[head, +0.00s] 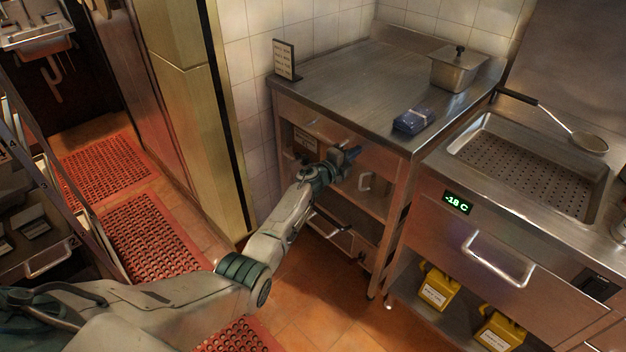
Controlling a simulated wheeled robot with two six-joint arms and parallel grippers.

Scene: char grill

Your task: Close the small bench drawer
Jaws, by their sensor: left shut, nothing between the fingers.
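The steel bench (345,85) stands against the tiled wall. The small bench drawer (307,120) is under its top, on the front side. My left arm reaches across from the lower left. My left gripper (352,156) is shut and empty at the drawer front, just below the bench's front edge. The gripper and wrist hide part of the drawer front. No clear gap shows at the drawer's top edge, but I cannot tell whether it is fully closed or whether the fingers touch it. My right gripper is out of view.
A blue packet (414,121), a lidded steel pan (455,72) and a small sign (285,60) stand on the bench. A lower shelf (345,230) is beneath. A steel unit with a drawer handle (498,262) stands at right. Red mats (150,235) cover the floor at left.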

